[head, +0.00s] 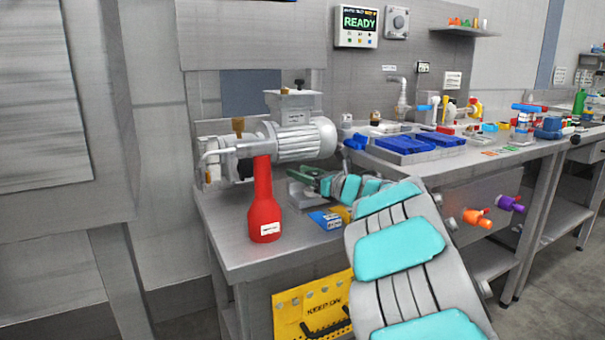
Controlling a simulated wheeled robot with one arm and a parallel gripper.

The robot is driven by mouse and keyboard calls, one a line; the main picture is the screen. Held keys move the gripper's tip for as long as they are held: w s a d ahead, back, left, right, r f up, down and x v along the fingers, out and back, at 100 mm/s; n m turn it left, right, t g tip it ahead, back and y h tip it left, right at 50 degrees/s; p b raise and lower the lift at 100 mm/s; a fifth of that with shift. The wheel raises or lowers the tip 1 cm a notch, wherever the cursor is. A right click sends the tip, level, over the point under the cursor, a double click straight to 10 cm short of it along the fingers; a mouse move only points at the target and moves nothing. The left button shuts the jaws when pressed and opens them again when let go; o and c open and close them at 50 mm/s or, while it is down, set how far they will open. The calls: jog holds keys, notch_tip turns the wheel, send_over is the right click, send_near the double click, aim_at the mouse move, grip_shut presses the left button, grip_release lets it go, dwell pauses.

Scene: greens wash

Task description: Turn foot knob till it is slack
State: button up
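My arm, grey with teal pads, reaches from the lower right to the bench. My gripper (312,178) is small and dark at the arm's far end, low beside a grey metal block (304,198) under the pump motor. Its fingers are too small and too covered to tell open from shut, or whether they touch anything. I cannot make out a foot knob for certain; the spot at my gripper is partly hidden. The grey pump with a ribbed motor (304,139) stands on the bench, with a brass-coloured fitting (238,126) on its left part.
A red bottle-shaped part (264,208) stands in front of the pump. Blue and yellow blocks (326,219) lie near my arm. Blue trays (394,145) sit to the right. Orange (477,217) and purple (510,203) valves stick out below the right bench. The bench's front left corner (226,248) is clear.

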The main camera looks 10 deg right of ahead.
grip_shut()
jog(key=b, duration=0.3)
jog(key=shift+d+f+h, duration=0.15)
jog(key=shift+f+h, duration=0.15)
jog(key=shift+f, duration=0.05)
jog(key=b, duration=0.3)
jog(key=shift+m+t+h, duration=0.4)
jog(key=shift+b, duration=0.65)
jog(key=shift+w+m+t+h+b, duration=0.1)
jog(key=shift+m+t+h+b, duration=0.2)
jog(key=shift+m+h+b, duration=0.25)
jog(key=shift+w+d+r+m+t+h+b, duration=0.1)
jog(key=shift+d+r+m+t+h+b, duration=0.15)
jog(key=shift+m+h+b, duration=0.35)
jog(key=shift+w+d+r+m+t+h+b, duration=0.1)
jog(key=shift+m+t+h+b, duration=0.25)
jog(key=shift+h, duration=0.4)
jog(key=o, duration=0.6)
grip_release()
jog(key=shift+s, duration=0.1)
